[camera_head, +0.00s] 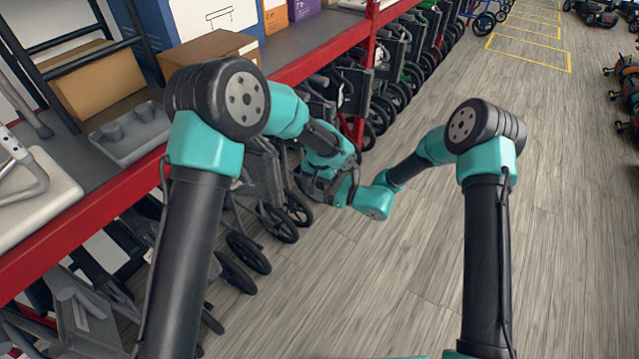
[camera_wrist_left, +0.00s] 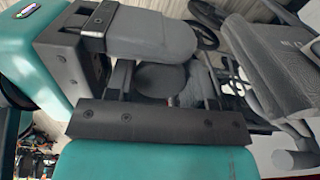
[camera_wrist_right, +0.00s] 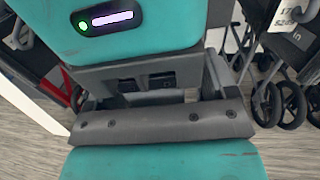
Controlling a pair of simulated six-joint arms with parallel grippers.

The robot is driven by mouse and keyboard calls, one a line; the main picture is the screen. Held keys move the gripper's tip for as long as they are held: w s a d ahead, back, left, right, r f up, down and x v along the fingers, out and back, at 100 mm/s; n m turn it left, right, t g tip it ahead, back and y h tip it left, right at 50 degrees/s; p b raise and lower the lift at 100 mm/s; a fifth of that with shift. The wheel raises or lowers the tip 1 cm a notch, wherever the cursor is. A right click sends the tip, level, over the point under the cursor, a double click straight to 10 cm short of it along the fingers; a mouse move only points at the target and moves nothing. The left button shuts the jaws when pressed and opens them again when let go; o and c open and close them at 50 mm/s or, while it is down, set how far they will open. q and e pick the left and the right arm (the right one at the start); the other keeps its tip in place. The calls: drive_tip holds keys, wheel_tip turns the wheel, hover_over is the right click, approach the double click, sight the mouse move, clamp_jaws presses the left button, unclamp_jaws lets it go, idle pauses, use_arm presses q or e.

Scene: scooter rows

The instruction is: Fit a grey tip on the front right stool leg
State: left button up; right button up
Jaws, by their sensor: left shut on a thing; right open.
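In the head view, a pale stool seat (camera_head: 45,205) lies on the shelf at the left edge, with bare metal legs (camera_head: 30,170) rising from it. I cannot tell which leg is the front right one. A grey tray (camera_head: 125,150) with raised cup-like shapes sits beside it. My left gripper (camera_wrist_left: 162,88) is shut on a dark grey rounded piece (camera_wrist_left: 158,80), perhaps a grey tip, partly hidden by the fingers. My right gripper (camera_wrist_right: 155,92) is open with no held thing visible. Both arm ends crowd together off the shelf's front; their fingertips are unclear in the head view.
The red shelf edge (camera_head: 80,215) runs diagonally. Cardboard boxes (camera_head: 205,50) and a black frame (camera_head: 60,60) stand on the shelf. Folded wheelchairs (camera_head: 270,190) line up below it.

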drive_tip(key=v, duration=1.1)
drive_tip(key=shift+s+d, duration=0.2)
drive_tip(key=shift+d, duration=0.1)
drive_tip(key=s+f+n+g+h, duration=0.2)
drive_tip(key=s+f+n+g, duration=0.25)
drive_tip(key=s, duration=0.35)
drive_tip(key=s+f+n+g+h, duration=0.3)
drive_tip(key=s+f+g, duration=0.2)
drive_tip(key=s, duration=0.3)
drive_tip(key=s+d+f+n+t+h, duration=0.1)
drive_tip(key=s+d+f+n+h, duration=0.1)
drive_tip(key=d+n, duration=0.3)
drive_tip(key=s+d+f+n+t+h, duration=0.1)
drive_tip(key=s+d+f+n+h, duration=0.2)
drive_tip(key=n, duration=0.6)
drive_tip(key=shift+d+f+h, duration=0.6)
drive_tip(key=shift+d+h, duration=0.3)
drive_tip(key=shift+h, duration=0.2)
